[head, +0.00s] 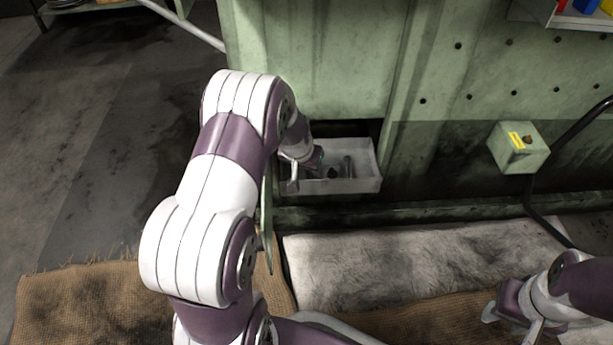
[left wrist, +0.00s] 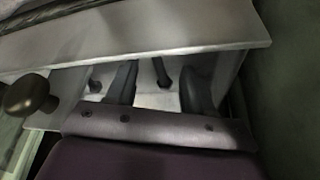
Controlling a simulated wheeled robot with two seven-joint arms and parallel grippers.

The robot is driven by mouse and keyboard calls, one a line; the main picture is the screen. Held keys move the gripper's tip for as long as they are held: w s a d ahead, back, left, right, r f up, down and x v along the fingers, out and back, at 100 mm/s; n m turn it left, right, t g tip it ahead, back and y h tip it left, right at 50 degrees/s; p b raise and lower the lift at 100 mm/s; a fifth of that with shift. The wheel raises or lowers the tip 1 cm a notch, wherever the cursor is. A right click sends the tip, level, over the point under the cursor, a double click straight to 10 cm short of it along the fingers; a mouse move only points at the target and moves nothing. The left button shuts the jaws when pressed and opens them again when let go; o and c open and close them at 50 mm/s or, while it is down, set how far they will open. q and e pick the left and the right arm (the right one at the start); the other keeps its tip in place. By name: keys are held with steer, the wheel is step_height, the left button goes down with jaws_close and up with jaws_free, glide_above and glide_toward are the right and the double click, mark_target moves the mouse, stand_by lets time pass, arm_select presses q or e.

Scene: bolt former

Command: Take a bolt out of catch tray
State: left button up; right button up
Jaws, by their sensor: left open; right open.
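The catch tray (head: 366,184) is a pale grey open box low at the green machine, and its rim also shows in the left wrist view (left wrist: 150,45). Dark bolts (head: 347,166) lie in it. My left gripper (head: 316,172) is at the tray's left part, partly hidden by my own arm. In the left wrist view its two dark fingers are apart inside the tray, with a bolt (left wrist: 161,71) between them, not clearly touched. Another bolt (left wrist: 95,80) is left of the fingers. My right gripper (head: 510,322) is open and empty at the lower right.
The green machine panel (head: 330,60) rises behind the tray. A small box with a yellow label (head: 518,147) and a black cable are at the right. A grey mat (head: 400,265) and brown sacking cover the floor in front. A dark round knob (left wrist: 27,93) is beside the tray.

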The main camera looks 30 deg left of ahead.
arm_select(q)
steer(key=shift+s, duration=0.1)
jaws_close()
steer(key=shift+s+d, duration=0.1)
stand_by(0.4)
